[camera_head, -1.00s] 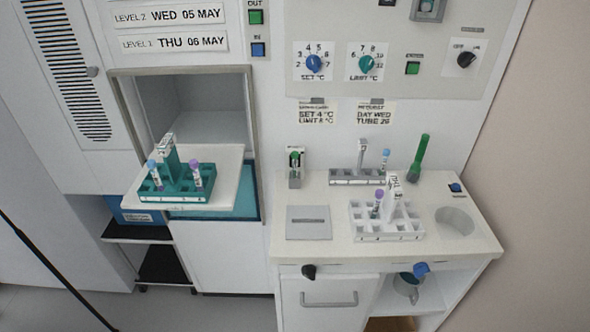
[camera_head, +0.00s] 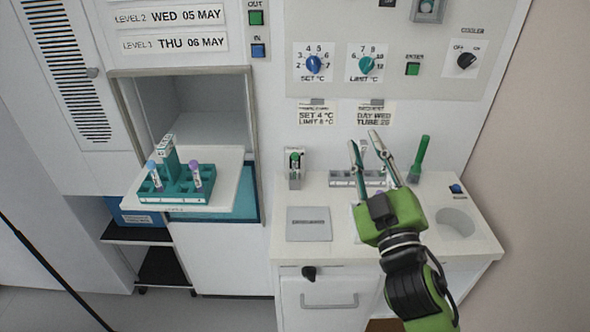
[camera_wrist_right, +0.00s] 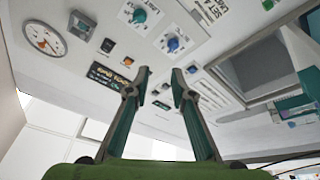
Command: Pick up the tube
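Two capped tubes stand in the teal rack on the pulled-out shelf at left: a blue-capped tube (camera_head: 152,170) and a purple-capped tube (camera_head: 195,173). The teal rack (camera_head: 178,194) has a tall label post. A green-capped tube (camera_head: 295,160) stands in a small holder on the counter. My right gripper (camera_head: 363,138) is open and empty over the counter, fingers pointing up toward the panel; it also shows open in the right wrist view (camera_wrist_right: 154,80). It hides the white rack and most of the grey rack (camera_head: 342,178) behind it. My left gripper is not in view.
A tall green tube-shaped object (camera_head: 419,158) stands right of my fingers. A grey plate (camera_head: 309,224) and a round recess (camera_head: 456,222) lie on the white counter (camera_head: 475,245). The control panel (camera_head: 437,40) rises behind. An open chamber (camera_head: 198,112) is behind the shelf.

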